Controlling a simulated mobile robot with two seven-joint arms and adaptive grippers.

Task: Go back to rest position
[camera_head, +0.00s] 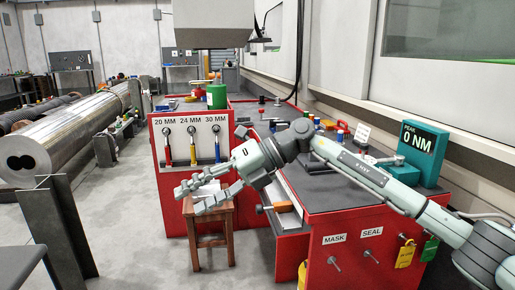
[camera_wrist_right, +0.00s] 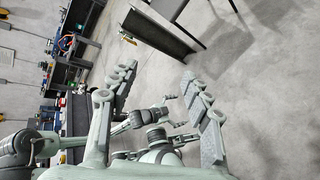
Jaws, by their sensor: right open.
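My right gripper (camera_head: 188,199) reaches in from the right in the camera_head view, over the wooden stool. Its fingers are spread apart and nothing shows between them. My left arm does not show in the camera_head view.
A red cabinet with hanging tools (camera_head: 165,190) stands behind the wooden stool (camera_head: 217,218). A red workbench (camera_head: 345,240) lies below my right arm, with a torque display (camera_head: 422,148) on top. Large metal barrels (camera_head: 75,125) lie at left.

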